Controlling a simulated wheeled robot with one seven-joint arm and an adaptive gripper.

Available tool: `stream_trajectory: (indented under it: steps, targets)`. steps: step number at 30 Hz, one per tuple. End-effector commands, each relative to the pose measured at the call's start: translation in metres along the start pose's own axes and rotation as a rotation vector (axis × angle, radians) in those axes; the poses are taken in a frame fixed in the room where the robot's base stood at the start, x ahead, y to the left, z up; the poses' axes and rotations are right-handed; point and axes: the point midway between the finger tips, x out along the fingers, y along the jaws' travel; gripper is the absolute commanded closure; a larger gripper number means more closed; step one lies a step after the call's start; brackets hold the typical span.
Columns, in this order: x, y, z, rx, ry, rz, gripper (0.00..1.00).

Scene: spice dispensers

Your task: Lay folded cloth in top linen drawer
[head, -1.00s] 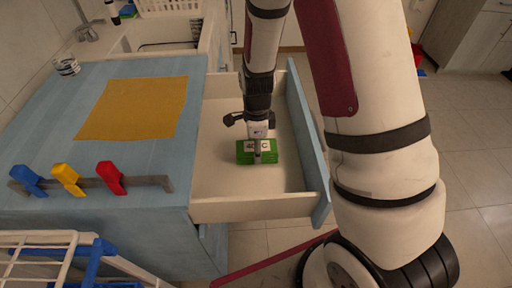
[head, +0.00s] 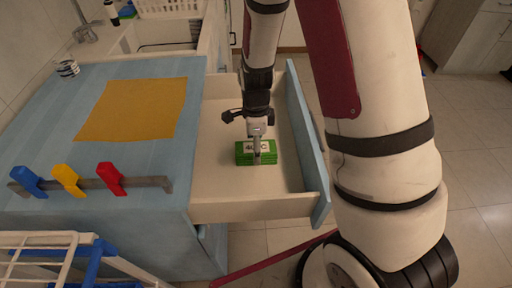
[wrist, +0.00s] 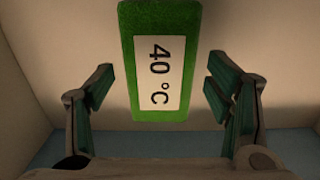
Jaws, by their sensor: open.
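The folded cloth (head: 244,158) is a green, layered block with a white label reading "40 °C". It lies on the floor of the open top drawer (head: 216,178), toward the near part. In the wrist view the cloth (wrist: 126,60) shows between and beyond the fingers, with clear gaps on both sides. My gripper (head: 257,150) is inside the drawer's outline, just above the cloth in the head view. In the wrist view my gripper (wrist: 160,95) is open, and its fingers do not touch the cloth.
The blue cabinet top (head: 60,130) carries a flat yellow mat (head: 132,108) and a rail with blue, yellow and red clips (head: 110,179). A white rack (head: 40,245) stands at the lower left. The drawer front (head: 303,135) stands to the right of my gripper. The drawer floor around the cloth is bare.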

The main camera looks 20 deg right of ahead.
Motion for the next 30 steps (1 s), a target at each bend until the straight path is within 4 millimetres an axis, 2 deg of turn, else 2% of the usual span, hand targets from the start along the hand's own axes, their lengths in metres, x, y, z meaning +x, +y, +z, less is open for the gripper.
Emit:
stream_trajectory:
  steps: [6,12,18,25,28,30]
  targets:
    - [-0.048,-0.001,0.001,-0.001,-0.002,-0.006,0.27]
    - [-0.084,0.0,0.001,-0.001,-0.003,-0.004,0.27]
    - [-0.103,0.0,0.0,0.001,-0.001,-0.001,0.27]
    - [-0.113,0.003,0.0,-0.029,-0.008,-0.003,0.27]
    - [-0.133,0.012,-0.001,-0.125,-0.028,-0.014,0.27]
    - [-0.154,0.024,-0.003,-0.239,-0.047,-0.026,0.27]
